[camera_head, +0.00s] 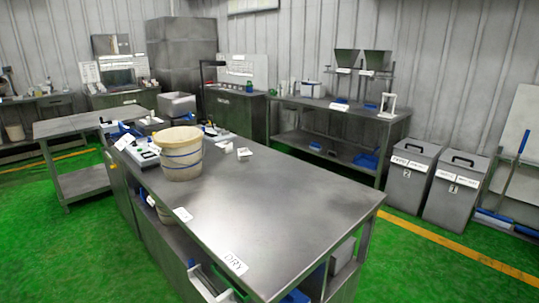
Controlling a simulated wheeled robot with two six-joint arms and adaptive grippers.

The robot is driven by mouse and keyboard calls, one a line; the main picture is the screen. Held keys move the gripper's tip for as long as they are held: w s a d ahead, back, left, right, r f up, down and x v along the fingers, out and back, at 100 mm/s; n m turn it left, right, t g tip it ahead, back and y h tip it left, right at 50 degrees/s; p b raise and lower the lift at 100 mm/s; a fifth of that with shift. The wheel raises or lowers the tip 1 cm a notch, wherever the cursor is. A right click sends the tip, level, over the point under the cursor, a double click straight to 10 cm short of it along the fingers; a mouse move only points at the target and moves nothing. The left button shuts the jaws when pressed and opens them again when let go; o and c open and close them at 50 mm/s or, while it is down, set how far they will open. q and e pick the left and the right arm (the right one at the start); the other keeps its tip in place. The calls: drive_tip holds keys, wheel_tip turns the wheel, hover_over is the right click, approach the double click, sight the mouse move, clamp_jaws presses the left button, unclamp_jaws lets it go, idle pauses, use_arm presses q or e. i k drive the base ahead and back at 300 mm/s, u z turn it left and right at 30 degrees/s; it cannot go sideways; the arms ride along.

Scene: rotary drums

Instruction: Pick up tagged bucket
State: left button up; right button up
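A cream-coloured bucket (181,155) with blue bands stands upright on the grey metal table (270,205), toward the table's far left part. Its wide rim is at the top. I cannot make out a tag on the bucket's visible side. A small white card (244,152) stands on the table to its right, apart from it. Another pale container shows on the shelf under the table, mostly hidden. Neither of my grippers shows in the head view.
A white device (143,153) sits left of the bucket, with small items behind it. A white label (183,214) and a "DRY" label (235,264) lie along the near left edge. The table's right part is bare. Two lidded grey bins (411,174) stand on the right.

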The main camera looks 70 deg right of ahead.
sight(179, 149)
drive_tip(key=z, duration=0.55)
drive_tip(key=i, duration=3.85)
drive_tip(key=z, duration=2.75)
